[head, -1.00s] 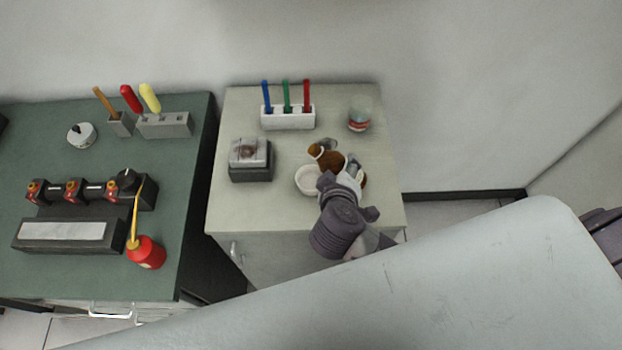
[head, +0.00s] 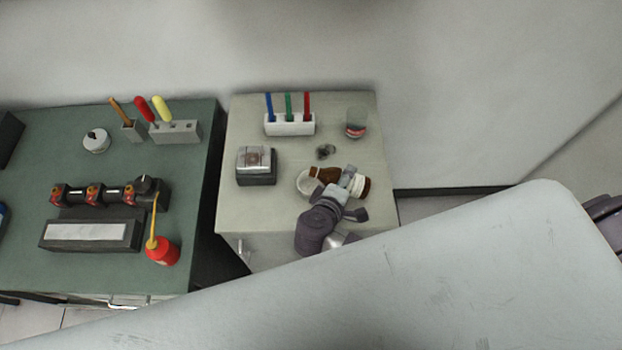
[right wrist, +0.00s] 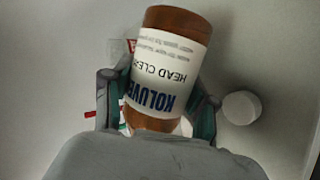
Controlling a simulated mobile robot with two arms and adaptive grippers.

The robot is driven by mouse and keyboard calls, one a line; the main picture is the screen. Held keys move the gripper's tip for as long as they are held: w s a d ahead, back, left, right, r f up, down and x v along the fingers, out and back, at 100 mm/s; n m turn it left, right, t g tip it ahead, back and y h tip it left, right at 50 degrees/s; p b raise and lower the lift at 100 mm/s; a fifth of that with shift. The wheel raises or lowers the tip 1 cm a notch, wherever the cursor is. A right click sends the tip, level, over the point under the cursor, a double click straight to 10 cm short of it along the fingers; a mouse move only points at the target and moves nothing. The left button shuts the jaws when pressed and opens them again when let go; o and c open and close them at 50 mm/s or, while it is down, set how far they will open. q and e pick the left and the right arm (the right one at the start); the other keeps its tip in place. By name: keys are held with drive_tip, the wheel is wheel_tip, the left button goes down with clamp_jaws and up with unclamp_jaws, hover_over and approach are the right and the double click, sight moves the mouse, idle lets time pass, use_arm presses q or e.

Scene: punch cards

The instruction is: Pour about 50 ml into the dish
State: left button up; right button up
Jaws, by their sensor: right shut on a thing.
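My right gripper (head: 343,188) is shut on a brown bottle, seen in the head view with its brown neck (head: 322,172) to the left. The bottle is tipped well over, near level, with its neck over the white dish (head: 305,186). In the right wrist view the bottle (right wrist: 165,65) sits between the fingers with its label upside down, reading "KOLUVE..." and "HEAD CLE...". Its mouth is hidden there. The dish is partly covered by bottle and gripper; I cannot see any liquid in it. My left gripper is not in view.
A pen holder (head: 290,125), a glass with red markings (head: 356,123), a grey box (head: 256,166) and a small dark object (head: 326,152) stand on the pale cabinet. A green bench (head: 75,190) with a red oil can (head: 163,251) is left. A white round object (right wrist: 241,107) shows in the wrist view.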

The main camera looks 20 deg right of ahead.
drive_tip(key=shift+d, duration=0.1)
drive_tip(key=shift+r+n+h, duration=0.2)
drive_tip(key=shift+n+h, duration=0.1)
drive_tip(key=shift+r, duration=0.1)
idle(0.3)
drive_tip(key=shift+s+d, duration=0.1)
drive_tip(key=shift+s, duration=0.05)
drive_tip(key=shift+s+d+h, duration=0.1)
drive_tip(key=shift+d+h, duration=0.05)
drive_tip(key=shift+h, duration=0.15)
drive_tip(key=shift+d+r+n, duration=0.1)
drive_tip(key=shift+r+n, duration=0.15)
drive_tip(key=shift+n, duration=0.05)
idle(0.6)
drive_tip(key=shift+s+d+r, duration=0.1)
drive_tip(key=shift+s+d, duration=0.2)
drive_tip(key=shift+d, duration=0.3)
idle(0.4)
drive_tip(key=shift+s+a, duration=0.1)
idle(4.8)
